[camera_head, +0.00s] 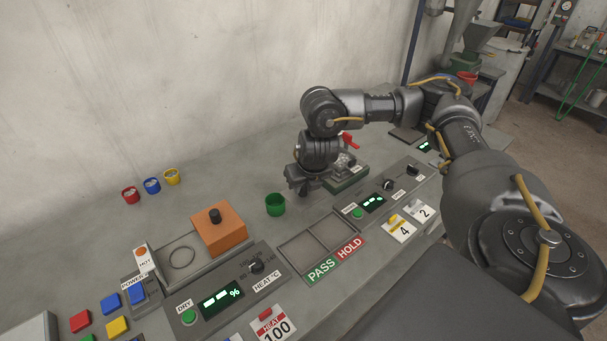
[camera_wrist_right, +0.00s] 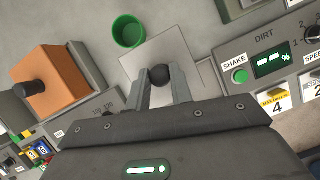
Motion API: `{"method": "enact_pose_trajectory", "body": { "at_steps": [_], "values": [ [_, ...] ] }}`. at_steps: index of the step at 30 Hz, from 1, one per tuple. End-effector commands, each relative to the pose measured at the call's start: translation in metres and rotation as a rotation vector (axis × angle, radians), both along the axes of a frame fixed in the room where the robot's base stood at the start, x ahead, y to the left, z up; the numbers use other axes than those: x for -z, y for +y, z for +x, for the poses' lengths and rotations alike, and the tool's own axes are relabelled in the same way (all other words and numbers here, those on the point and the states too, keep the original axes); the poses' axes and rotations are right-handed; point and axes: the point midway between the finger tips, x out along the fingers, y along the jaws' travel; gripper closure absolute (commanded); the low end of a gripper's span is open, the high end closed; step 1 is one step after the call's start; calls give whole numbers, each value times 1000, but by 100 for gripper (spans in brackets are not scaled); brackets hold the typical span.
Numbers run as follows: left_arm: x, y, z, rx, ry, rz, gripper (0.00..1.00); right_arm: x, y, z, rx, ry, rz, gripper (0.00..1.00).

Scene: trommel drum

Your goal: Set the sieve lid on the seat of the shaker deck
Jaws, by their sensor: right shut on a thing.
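My right gripper (camera_head: 301,190) is low over the bench, beside the green cup. In the right wrist view its fingers (camera_wrist_right: 160,86) are shut on the black knob of a pale grey square plate, the sieve lid (camera_wrist_right: 187,62). In the head view I cannot make out the lid clearly behind the gripper. The shaker deck (camera_head: 348,182), a low green-sided unit with a grey top, stands just right of the gripper, partly hidden by my arm. A corner of it seems to show at the top of the wrist view. My left gripper is not in view.
A green cup (camera_head: 275,204) stands close to the gripper. The SHAKE panel (camera_head: 372,203) and the PASS/HOLD tray (camera_head: 290,250) lie in front. An orange block (camera_head: 219,232) with a black knob sits left. Open bench lies behind the cup.

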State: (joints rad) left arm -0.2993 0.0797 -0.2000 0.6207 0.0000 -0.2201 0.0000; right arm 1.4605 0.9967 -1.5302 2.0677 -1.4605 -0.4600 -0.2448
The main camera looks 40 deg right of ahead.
Motion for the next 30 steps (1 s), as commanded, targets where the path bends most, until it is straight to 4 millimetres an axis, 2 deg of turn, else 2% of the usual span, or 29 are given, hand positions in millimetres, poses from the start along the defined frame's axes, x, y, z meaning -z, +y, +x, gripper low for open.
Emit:
{"method": "enact_pose_trajectory", "body": {
  "at_steps": [1, 9, 17, 30],
  "values": [
    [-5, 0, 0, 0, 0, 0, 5, -6, 4, -5, -4, -2, -1, 100],
    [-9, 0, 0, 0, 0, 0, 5, -11, 15, -19, 0, -1, 0, 100],
    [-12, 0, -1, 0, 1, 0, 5, -14, 16, -20, 2, 0, 1, 100],
    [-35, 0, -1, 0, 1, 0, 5, -33, 16, -20, 1, 0, 0, 100]
  ]
}}
